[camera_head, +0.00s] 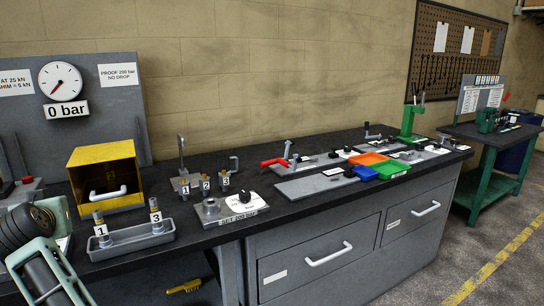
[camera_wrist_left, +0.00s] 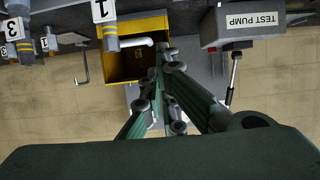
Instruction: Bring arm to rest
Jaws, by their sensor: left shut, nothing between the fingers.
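My left arm (camera_head: 40,262) comes in at the lower left of the head view, low in front of the bench. Its gripper cannot be made out clearly there. In the left wrist view my left gripper (camera_wrist_left: 166,52) is shut and empty. Its fingertips meet in front of the open yellow box (camera_wrist_left: 118,62) in the picture; I cannot tell the gap between them. The yellow box (camera_head: 82,157) with its white handle (camera_head: 108,193) stands on the bench in the head view. My right arm and gripper are not in view.
Further right are a red-handled tool (camera_head: 274,162) and coloured bins (camera_head: 368,159). A "TEST PUMP" box (camera_wrist_left: 243,27) shows in the wrist view.

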